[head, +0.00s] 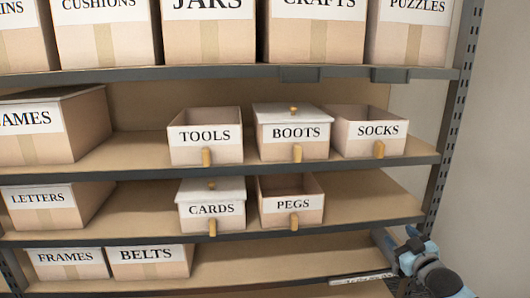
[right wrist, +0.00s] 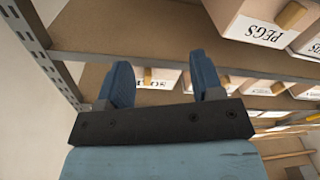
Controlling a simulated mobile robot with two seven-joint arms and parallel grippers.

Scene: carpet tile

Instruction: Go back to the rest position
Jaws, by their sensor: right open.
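My right gripper (head: 405,250) is at the lower right of the head view, in front of the right end of the lower shelves. In the right wrist view its two blue fingers (right wrist: 163,78) stand apart with no object held between them. That view is upside down and shows the box labelled PEGS (right wrist: 262,22) beyond the fingers, at the upper right, apart from them. My left gripper is in neither view.
Shelves hold labelled boxes: TOOLS (head: 206,143), BOOTS (head: 295,140), SOCKS (head: 375,135), CARDS (head: 212,208), PEGS (head: 292,205) and BELTS (head: 150,262). A perforated metal post (head: 452,120) bounds the right end. Shelf room right of PEGS is bare.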

